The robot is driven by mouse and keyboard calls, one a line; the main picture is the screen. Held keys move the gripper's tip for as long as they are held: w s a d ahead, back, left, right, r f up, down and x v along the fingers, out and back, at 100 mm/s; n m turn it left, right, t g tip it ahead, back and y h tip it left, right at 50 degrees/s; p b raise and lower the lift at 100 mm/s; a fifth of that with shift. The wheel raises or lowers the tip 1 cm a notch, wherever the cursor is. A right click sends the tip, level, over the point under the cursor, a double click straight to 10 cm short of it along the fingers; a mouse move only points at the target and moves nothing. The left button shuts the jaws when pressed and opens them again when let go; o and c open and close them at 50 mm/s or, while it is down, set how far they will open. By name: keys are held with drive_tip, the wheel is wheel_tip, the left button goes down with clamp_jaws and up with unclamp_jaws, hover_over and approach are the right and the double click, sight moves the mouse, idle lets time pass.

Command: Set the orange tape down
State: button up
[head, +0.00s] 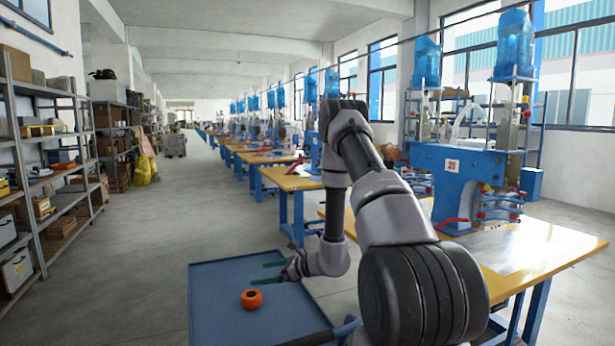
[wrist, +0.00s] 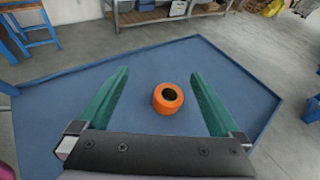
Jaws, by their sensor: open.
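The orange tape (head: 251,299) is a small thick roll with a dark hole. It rests on a blue tray-like surface (head: 215,275) with a low rim. In the wrist view the orange tape (wrist: 168,98) lies between and just beyond the green fingers, touching neither. My gripper (head: 270,273) is open and empty, its two green fingers pointing left above the blue surface (wrist: 80,70). In the wrist view my gripper (wrist: 158,82) shows its fingers spread wide.
A yellow-topped table (head: 545,245) with a blue welding machine (head: 455,180) stands at the right. Metal shelves (head: 45,180) with boxes line the left wall. The blue surface around the tape is bare. The grey aisle floor (head: 140,235) at left is clear.

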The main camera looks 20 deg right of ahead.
drive_tip(key=s+a+r+n+g, duration=0.2)
drive_tip(key=s+r+n, duration=0.2)
drive_tip(key=r, duration=0.4)
drive_tip(key=s+a+r+n+g, duration=0.2)
drive_tip(key=s+r+n, duration=0.2)
drive_tip(key=r, duration=0.4)
drive_tip(key=s+a+r+n+g, duration=0.3)
drive_tip(key=s+r+n, duration=0.1)
drive_tip(key=r, duration=0.4)
drive_tip(key=s+d+r+n+t+h, duration=0.2)
drive_tip(key=s+d+r+n+h, duration=0.2)
drive_tip(key=s+r, duration=0.3)
drive_tip(key=s+d+r+n+t+h, duration=0.3)
drive_tip(key=s+r, duration=0.4)
drive_tip(key=s, duration=0.3)
drive_tip(key=d+n+h, duration=0.1)
drive_tip(key=d, duration=0.1)
drive_tip(key=shift+s+d+r+n+h, duration=0.3)
drive_tip(key=shift+s+d+r+n, duration=0.05)
drive_tip(key=shift+n, duration=0.05)
